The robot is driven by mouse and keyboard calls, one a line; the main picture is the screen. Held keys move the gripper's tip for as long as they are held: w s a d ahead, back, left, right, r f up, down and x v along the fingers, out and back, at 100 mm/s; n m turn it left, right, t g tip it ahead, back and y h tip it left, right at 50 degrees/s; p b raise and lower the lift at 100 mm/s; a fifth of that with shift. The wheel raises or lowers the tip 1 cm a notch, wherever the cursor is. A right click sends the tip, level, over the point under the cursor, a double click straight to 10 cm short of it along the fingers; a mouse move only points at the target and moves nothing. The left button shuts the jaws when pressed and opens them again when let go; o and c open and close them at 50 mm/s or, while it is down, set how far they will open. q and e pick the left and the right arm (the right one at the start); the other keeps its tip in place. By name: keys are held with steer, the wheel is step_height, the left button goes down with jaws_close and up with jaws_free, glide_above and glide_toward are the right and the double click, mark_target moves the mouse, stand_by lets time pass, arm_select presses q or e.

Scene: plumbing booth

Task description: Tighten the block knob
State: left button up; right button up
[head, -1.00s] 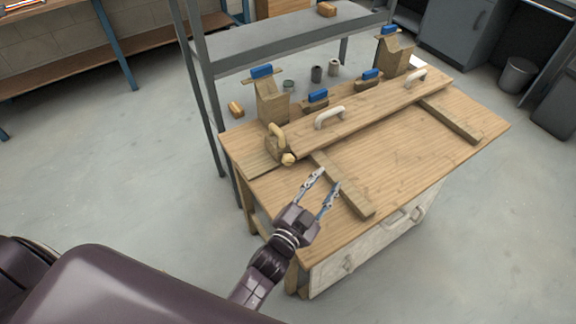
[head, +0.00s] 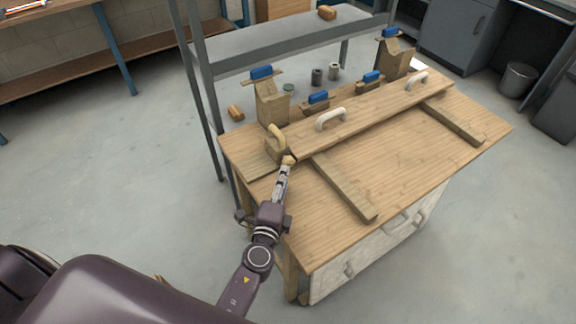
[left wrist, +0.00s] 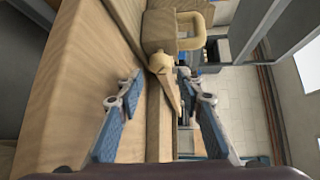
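The block knob (head: 288,160) is a small pale wooden knob on the front of a wooden block (head: 273,149) at the left end of the workbench. In the left wrist view the knob (left wrist: 159,63) shows ahead, between the lines of the two fingers and slightly beyond their tips. My left gripper (head: 285,172) reaches up to the knob from the near side. In the left wrist view its fingers (left wrist: 158,78) are spread apart with nothing held. Contact with the knob cannot be made out. My right gripper is not in view.
A long board with white handles (head: 331,119) lies across the workbench (head: 400,165) beside the block. A tan handle (head: 277,137) rises from the block just behind the knob. Wooden strips (head: 343,185) lie on the bench. A grey shelf (head: 280,50) stands behind.

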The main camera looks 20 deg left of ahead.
mark_target(289, 165)
arm_select(q)
steer(key=w, duration=0.4)
steer(key=w+f, duration=0.1)
steer(key=w, duration=0.1)
steer(key=shift+w+a, duration=0.3)
steer(key=shift+a, duration=0.1)
steer(key=c, duration=0.9)
steer(key=p, duration=0.3)
steer(key=shift+r+g, duration=0.3)
steer(key=shift+r, duration=0.05)
steer(key=shift+f+m+p, duration=0.25)
steer(key=shift+m+p, duration=0.15)
steer(key=shift+p, duration=0.25)
steer(key=shift+f, duration=0.1)
